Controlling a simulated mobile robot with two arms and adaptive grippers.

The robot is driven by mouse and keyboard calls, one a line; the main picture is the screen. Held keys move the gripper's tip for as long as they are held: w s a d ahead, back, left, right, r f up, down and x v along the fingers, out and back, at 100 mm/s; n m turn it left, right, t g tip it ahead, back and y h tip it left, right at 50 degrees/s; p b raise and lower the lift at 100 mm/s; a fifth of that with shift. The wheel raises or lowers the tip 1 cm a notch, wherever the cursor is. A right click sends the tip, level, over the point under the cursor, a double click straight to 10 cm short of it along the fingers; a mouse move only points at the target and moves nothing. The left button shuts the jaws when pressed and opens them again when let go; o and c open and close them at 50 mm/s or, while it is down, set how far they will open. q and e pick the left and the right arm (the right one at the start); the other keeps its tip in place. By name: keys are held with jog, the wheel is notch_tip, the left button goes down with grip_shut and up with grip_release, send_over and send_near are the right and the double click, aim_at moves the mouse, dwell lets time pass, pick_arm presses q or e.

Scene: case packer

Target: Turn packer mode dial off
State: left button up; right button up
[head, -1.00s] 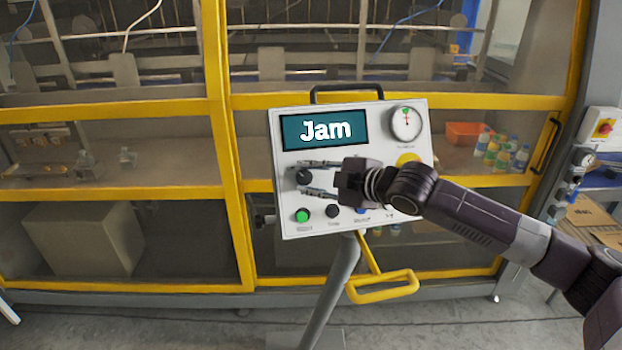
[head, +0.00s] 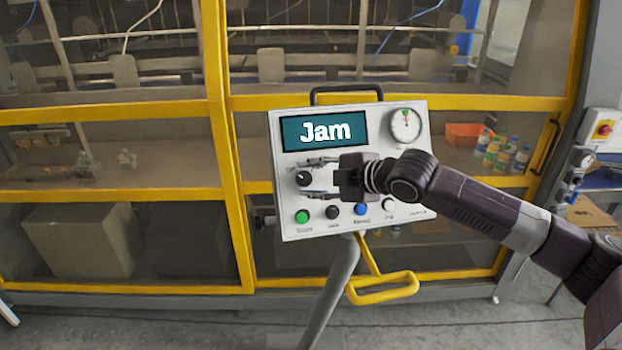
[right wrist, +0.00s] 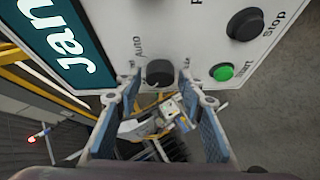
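The black mode dial (head: 304,178) sits on the left side of the white control panel (head: 400,178), under a teal screen (head: 323,131) that reads "Jam". My right gripper (head: 312,177) comes in from the right, its two fingers open above and below the dial. In the right wrist view the dial (right wrist: 159,73) lies between the tips of the open fingers (right wrist: 158,85), with a gap showing on both sides. The label "Auto" is beside it. Whether the fingertips touch the dial is not clear. My left gripper is not in view.
Below the dial are a green Start button (head: 302,217), a black button (head: 332,212) and a blue button (head: 361,209). A gauge (head: 405,125) is at the panel's top right. A yellow handle (head: 383,288) sticks out below. The yellow-framed packer stands behind.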

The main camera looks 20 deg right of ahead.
jog(key=shift+o, duration=0.5)
jog(key=shift+s+d+r, duration=0.1)
jog(key=shift+s+d, duration=0.05)
jog(key=shift+s, duration=0.05)
jog(key=v, duration=1.1)
jog(key=shift+s, duration=0.3)
jog(key=shift+r, duration=0.1)
